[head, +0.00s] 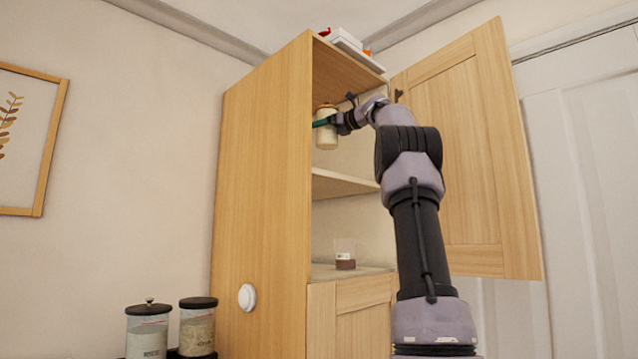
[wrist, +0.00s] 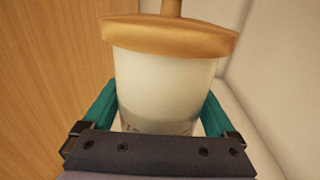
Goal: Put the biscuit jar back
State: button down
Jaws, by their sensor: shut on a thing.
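The biscuit jar (head: 326,136) is pale with a wooden lid. My gripper (head: 322,122) is shut on it and holds it upright inside the open tall wooden cupboard (head: 262,190), above the middle shelf (head: 340,182). In the wrist view the jar (wrist: 165,85) fills the middle, its knobbed lid at the top and a green finger on each side. Its base is hidden there by my gripper. In the head view the cupboard's side panel is close to the jar's left, and a gap shows between the jar and the shelf.
The cupboard door (head: 470,160) stands open on the right. A white tray (head: 350,52) with red and orange things is on the top. A glass with brown contents (head: 345,255) stands on the lower surface. Black-lidded jars (head: 148,330) stand at lower left. The middle shelf's visible part is bare.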

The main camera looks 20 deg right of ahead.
jog(key=shift+w, duration=0.25)
jog(key=shift+f, duration=4.85)
jog(key=shift+w+f, duration=0.1)
jog(key=shift+f, duration=0.05)
grip_release()
jog(key=shift+s+d, duration=0.15)
jog(key=shift+s, duration=0.1)
jog(key=v, duration=1.1)
jog(key=shift+s, duration=0.2)
